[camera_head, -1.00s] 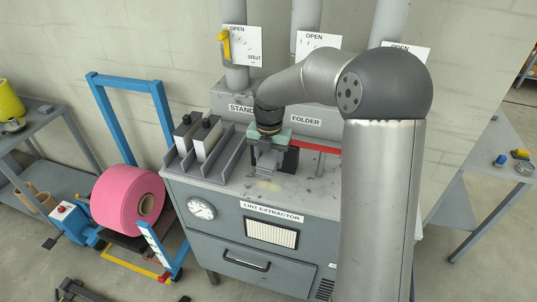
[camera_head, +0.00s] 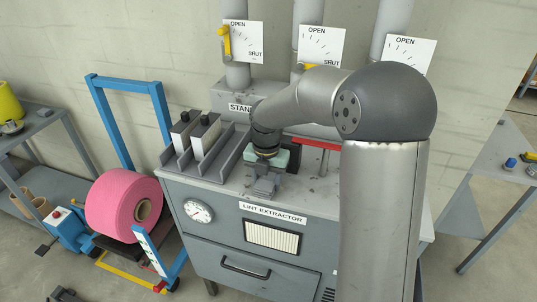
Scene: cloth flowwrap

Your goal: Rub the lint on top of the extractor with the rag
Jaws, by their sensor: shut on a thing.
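The lint extractor (camera_head: 245,230) is a grey cabinet with a flat top, in the middle of the head view. My gripper (camera_head: 264,193) points down near the front edge of that top, above the "LINT EXTRACTOR" label. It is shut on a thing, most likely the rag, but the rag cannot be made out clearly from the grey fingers. Whether it touches the top cannot be told for sure. The pale lint patch does not show now; my gripper covers that area.
Grey upright plates in a rack (camera_head: 202,150) stand left of my gripper on the top. A red bar (camera_head: 318,144) lies behind to the right. Pipes with yellow-handled valves (camera_head: 225,42) rise at the back. A pink roll (camera_head: 122,206) stands on the left.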

